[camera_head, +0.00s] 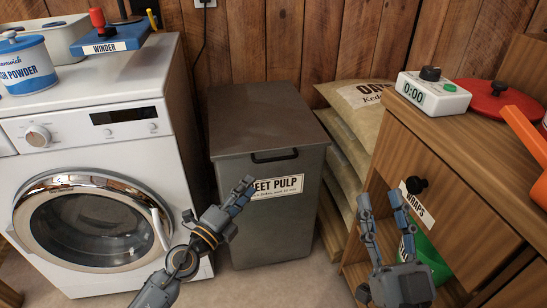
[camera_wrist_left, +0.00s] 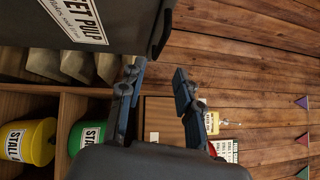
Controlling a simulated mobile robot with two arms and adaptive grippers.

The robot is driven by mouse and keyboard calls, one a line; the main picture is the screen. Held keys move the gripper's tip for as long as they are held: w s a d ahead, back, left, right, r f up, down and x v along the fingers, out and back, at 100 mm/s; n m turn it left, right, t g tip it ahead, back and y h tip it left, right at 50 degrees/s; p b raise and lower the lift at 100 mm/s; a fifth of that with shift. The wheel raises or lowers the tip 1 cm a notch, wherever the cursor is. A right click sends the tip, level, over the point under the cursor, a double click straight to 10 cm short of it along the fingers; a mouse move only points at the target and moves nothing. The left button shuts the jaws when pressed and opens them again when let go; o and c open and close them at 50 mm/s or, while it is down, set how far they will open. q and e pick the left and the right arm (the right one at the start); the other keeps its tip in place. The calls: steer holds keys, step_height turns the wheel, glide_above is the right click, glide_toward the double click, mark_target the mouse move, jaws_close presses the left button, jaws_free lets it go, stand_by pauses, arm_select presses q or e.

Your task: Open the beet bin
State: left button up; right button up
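The beet bin (camera_head: 268,225) is a grey box with a BEET PULP label (camera_head: 276,187) on its front. Its brown-grey lid (camera_head: 262,118) is down, and a black handle (camera_head: 275,156) sits at the lid's front edge. My left gripper (camera_head: 245,188) is in front of the bin, below the handle, and hides the label's left end. In the left wrist view the gripper (camera_wrist_left: 157,75) is open and empty, with the bin (camera_wrist_left: 125,22) and its handle (camera_wrist_left: 162,34) beyond the fingertips. My right gripper (camera_head: 381,200) is open and empty in front of the wooden cabinet.
A white washing machine (camera_head: 90,140) stands left of the bin, and stacked oat sacks (camera_head: 345,125) stand right of it. The wooden cabinet (camera_head: 455,160) at right has a black-knobbed drawer and carries a timer (camera_head: 432,93) and a red lid (camera_head: 490,97). Bare floor lies before the bin.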

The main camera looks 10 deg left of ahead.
mark_target(274, 158)
arm_select(q)
steer(key=shift+b+x, duration=0.6)
steer(key=shift+x, duration=5.6)
steer(key=shift+s+d, duration=0.1)
steer(key=shift+d, duration=0.05)
arm_select(e)
steer(key=s+r+t, duration=0.1)
steer(key=s+r+t+y, duration=0.1)
steer(key=r, duration=0.1)
steer(key=shift+s+d+r+t, duration=0.15)
steer(key=shift+s+t, duration=0.15)
steer(key=shift+s, duration=0.1)
arm_select(q)
jaws_close()
